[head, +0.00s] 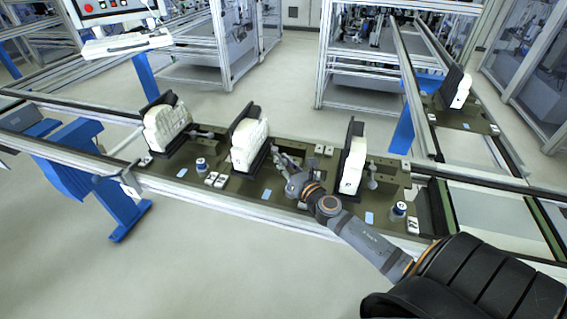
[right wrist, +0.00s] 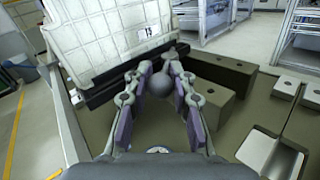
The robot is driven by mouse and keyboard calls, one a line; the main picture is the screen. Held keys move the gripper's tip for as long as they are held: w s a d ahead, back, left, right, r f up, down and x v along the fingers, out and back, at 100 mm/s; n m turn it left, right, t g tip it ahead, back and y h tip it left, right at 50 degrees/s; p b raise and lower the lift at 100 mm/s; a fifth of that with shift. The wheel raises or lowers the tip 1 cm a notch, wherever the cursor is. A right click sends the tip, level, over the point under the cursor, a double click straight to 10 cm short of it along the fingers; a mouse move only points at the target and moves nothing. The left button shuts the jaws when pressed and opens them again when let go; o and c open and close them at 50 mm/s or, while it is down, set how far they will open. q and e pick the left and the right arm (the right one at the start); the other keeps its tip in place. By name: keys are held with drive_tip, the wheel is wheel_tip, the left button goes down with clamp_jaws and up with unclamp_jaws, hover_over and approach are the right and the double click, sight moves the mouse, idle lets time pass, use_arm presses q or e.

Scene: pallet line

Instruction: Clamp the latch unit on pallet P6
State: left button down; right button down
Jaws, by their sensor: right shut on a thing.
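Three white latch units stand against black upright plates on the line: one at left (head: 166,127), a middle one (head: 248,143) and a right one (head: 352,166). My right gripper (head: 278,157) is at the middle unit's pallet, just right of its black plate. In the right wrist view my right gripper (right wrist: 160,75) is shut on a grey ball knob (right wrist: 159,84). The white unit (right wrist: 115,35) stands tilted in that view beyond the knob, with a small label too blurred to read surely. I cannot read which pallet is P6. My left gripper is not in view.
Lever knobs beside the other units show at left (head: 208,134) and right (head: 373,183). Small blue-and-white cylinders stand on the pallets (head: 201,165) (head: 398,211). Blocks (right wrist: 208,98) lie close right of my fingers. Another unit (head: 461,92) stands on the far line.

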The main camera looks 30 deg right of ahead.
drive_tip(key=shift+f, duration=0.1)
drive_tip(key=c, duration=1.1)
unclamp_jaws()
drive_tip(key=s, duration=1.2)
drive_tip(key=shift+c, duration=0.4)
